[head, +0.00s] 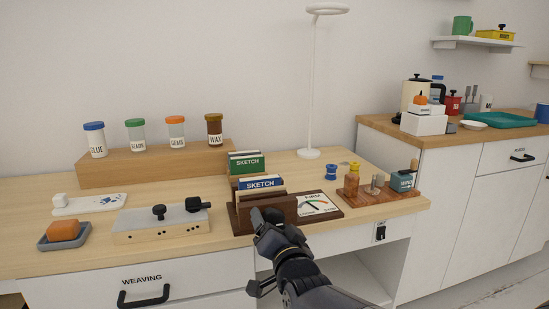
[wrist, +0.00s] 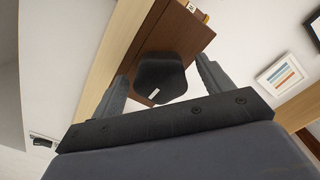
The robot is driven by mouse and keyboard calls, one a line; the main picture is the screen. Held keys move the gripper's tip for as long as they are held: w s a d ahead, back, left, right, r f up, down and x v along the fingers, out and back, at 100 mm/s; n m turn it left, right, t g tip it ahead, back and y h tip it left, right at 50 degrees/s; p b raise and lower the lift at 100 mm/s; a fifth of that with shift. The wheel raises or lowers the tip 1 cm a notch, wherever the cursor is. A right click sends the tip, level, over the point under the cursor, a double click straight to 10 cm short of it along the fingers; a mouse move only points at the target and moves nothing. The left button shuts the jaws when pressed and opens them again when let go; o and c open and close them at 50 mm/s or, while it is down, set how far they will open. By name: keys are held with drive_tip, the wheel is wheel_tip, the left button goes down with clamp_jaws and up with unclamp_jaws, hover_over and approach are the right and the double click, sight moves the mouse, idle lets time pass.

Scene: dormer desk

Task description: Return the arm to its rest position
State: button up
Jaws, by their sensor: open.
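My gripper (head: 266,216) is in the head view at the desk's front edge, in front of the brown wooden sketch holder (head: 240,214). My arm runs from it down to the bottom edge of the picture. In the wrist view the two fingers of my gripper (wrist: 163,78) stand apart. A dark rounded shape shows between them, and I cannot tell what it is. The brown wood (wrist: 187,35) shows behind it. I see nothing clearly held.
The desk (head: 330,172) carries a grey box with black knobs (head: 160,224), an orange block (head: 63,230) on a grey tray, a gauge board (head: 328,210), a wooden caddy (head: 385,200) and a jar riser (head: 150,168). A white lamp (head: 311,80) stands behind.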

drive_tip(key=s+d+n+p, duration=0.3)
drive_tip(key=s+n+p, duration=0.4)
drive_tip(key=s, duration=0.3)
drive_tip(key=shift+n+p, duration=0.4)
drive_tip(key=shift+p, duration=0.15)
drive_tip(key=shift+s, duration=0.1)
